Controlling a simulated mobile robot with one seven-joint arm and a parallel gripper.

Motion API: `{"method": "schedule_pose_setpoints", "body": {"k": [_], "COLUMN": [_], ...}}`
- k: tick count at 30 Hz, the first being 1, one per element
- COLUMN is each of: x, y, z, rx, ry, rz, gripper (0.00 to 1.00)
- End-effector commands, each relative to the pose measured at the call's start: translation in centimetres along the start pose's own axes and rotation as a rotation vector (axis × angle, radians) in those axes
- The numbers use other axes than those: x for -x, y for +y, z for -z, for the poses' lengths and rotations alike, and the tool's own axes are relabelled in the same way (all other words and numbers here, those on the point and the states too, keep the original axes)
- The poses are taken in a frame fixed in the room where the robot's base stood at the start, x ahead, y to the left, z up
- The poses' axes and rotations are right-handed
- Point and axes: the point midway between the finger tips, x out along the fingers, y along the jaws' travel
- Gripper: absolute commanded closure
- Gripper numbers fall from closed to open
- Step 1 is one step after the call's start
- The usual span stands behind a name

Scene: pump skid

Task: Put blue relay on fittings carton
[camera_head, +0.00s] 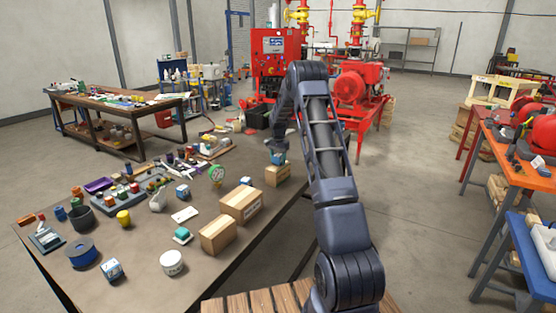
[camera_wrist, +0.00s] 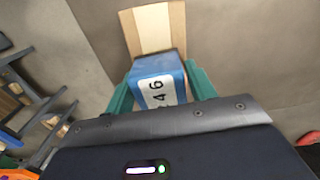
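The blue relay (camera_wrist: 157,88), a blue block with a white numbered label, sits between the green fingers of my gripper (camera_wrist: 160,92). In the head view, the relay (camera_head: 278,159) is right above a small brown carton (camera_head: 277,176) near the table's far right edge. This carton (camera_wrist: 153,30) shows beyond the relay in the wrist view, with a pale strip along its top. I cannot tell whether the relay touches it. No carton name is readable. My gripper (camera_head: 277,150) is shut on the relay, pointing down; its fingers are small in the head view.
Two larger cartons (camera_head: 241,204) (camera_head: 217,235) stand nearer on the table (camera_head: 190,286). The table edge is close to the small carton's right.

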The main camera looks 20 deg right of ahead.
Motion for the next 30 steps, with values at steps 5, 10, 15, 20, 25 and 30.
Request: {"method": "schedule_pose_setpoints", "body": {"k": [5,10,15,20,25,30], "x": [0.1,0.1,1.4,4.1,7.4,10.2], "y": [0.0,0.0,-0.1,-0.1,-0.1,-0.1], "z": [0.0,0.0,0.1,0.1,0.0,0.0], "rx": [0.000,0.000,0.000,0.000,0.001,0.001], "ry": [0.000,0.001,0.003,0.004,0.003,0.002], "rz": [0.000,0.001,0.002,0.003,0.002,0.002], "gripper": [0.32,0.32,0.32,0.32,0.32,0.32]}}
